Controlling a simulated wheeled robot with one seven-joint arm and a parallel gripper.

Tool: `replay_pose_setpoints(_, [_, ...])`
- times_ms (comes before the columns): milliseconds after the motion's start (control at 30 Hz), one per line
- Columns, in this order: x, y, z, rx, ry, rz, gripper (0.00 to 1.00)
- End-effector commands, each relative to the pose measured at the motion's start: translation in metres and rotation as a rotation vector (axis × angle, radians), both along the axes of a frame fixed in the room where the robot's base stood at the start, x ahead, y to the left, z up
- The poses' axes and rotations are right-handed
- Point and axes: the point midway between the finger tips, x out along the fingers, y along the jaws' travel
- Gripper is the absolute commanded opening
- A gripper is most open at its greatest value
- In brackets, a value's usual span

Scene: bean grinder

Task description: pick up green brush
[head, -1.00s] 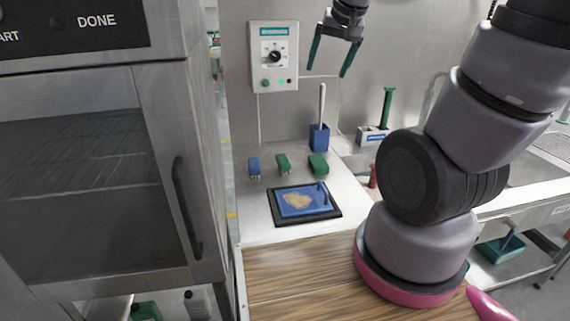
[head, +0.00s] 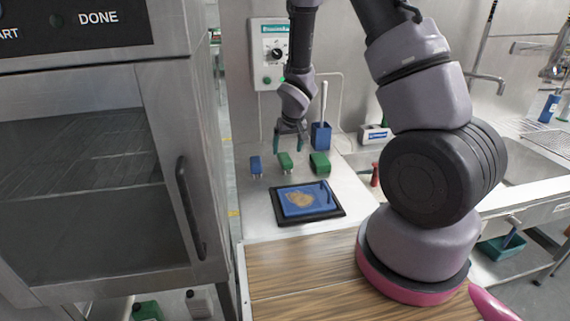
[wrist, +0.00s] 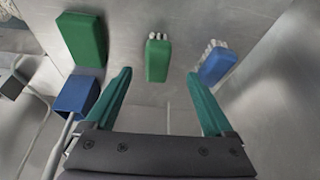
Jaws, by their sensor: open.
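The green brush (head: 285,163), a small green block with pale bristles, lies on the steel counter between a blue brush (head: 255,165) and a larger green block (head: 319,163). In the wrist view the green brush (wrist: 158,62) lies ahead of my gripper (wrist: 158,74), centred between its two teal fingers, with its bristles pointing away. The blue brush (wrist: 217,64) is to its right and the larger green block (wrist: 82,38) to its left. In the head view my open, empty gripper (head: 290,142) hangs above and just behind the green brush.
A blue holder (head: 320,138) with an upright white handle stands close to the right of my gripper. A blue board (head: 300,198) on a black tray lies in front of the brushes. A control box (head: 270,60) hangs on the wall behind. A large steel oven (head: 110,150) stands left.

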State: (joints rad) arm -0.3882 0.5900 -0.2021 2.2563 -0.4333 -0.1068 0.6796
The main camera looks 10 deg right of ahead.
Motion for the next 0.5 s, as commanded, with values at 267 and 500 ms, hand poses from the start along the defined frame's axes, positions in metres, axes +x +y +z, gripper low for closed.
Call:
replay_pose_setpoints(267, [0.011,0.000,-0.026,-0.001,0.001,-0.001,0.88])
replay_pose_setpoints(500, [0.024,-0.003,-0.054,-0.003,0.002,-0.001,0.88])
